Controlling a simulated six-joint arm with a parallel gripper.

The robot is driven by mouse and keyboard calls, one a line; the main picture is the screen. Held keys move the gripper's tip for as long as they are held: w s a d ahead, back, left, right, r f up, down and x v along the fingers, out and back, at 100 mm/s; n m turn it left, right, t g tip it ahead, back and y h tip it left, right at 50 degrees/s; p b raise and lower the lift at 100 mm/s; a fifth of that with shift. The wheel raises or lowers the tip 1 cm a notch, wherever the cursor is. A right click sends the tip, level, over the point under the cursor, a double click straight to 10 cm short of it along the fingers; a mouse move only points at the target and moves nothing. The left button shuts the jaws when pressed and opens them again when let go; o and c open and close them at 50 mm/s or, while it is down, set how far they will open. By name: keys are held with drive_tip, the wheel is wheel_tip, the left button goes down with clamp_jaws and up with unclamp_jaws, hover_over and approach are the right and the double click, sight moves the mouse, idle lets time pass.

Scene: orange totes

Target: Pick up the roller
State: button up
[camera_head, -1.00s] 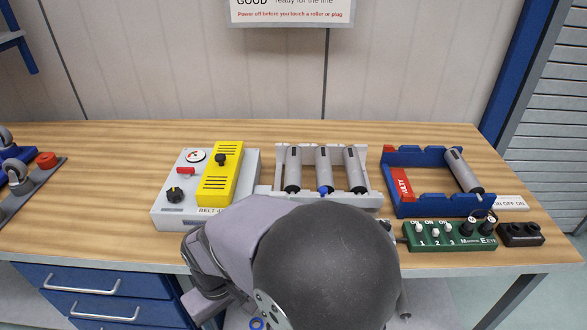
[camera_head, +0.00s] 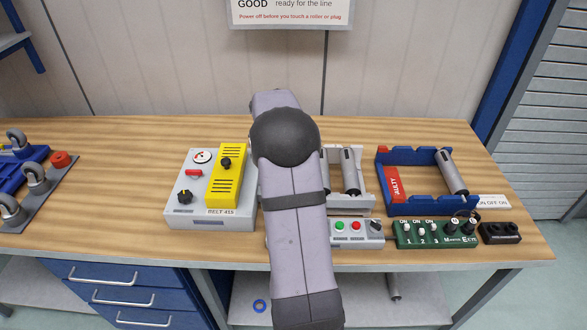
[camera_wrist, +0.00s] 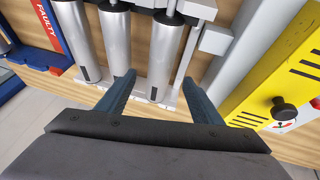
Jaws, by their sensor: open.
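A pale rack (camera_head: 366,198) holds grey metal rollers. In the head view its rightmost roller (camera_head: 350,172) shows, and my arm hides most of the rest. The wrist view shows three rollers side by side: a left roller (camera_wrist: 77,35), a middle roller (camera_wrist: 117,42) and a right roller (camera_wrist: 162,52). My gripper (camera_wrist: 160,78) is open and empty in the wrist view. Its two fingers appear on either side of the right roller's lower part there. I cannot tell how far above the roller they are. The head view hides my gripper behind the arm.
A yellow-topped grey control box (camera_head: 210,213) stands left of the rack. A blue tray marked FAULTY (camera_head: 384,172), holding a roller (camera_head: 452,172), is at right. A button box (camera_head: 355,231), green switch box (camera_head: 435,234) and black socket block (camera_head: 500,233) line the front.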

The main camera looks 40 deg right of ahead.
drive_tip(key=shift+p+x, duration=0.5)
drive_tip(key=shift+x, duration=0.6)
drive_tip(key=shift+d, duration=0.1)
drive_tip(key=shift+p+x, duration=1.45)
drive_tip(key=shift+x, duration=1.05)
drive_tip(key=shift+w, duration=0.1)
drive_tip(key=c, duration=1.5)
drive_tip(key=shift+o, duration=0.2)
drive_tip(key=shift+r, duration=0.15)
wheel_tip(320, 180, up, 10)
drive_tip(key=b, duration=0.3)
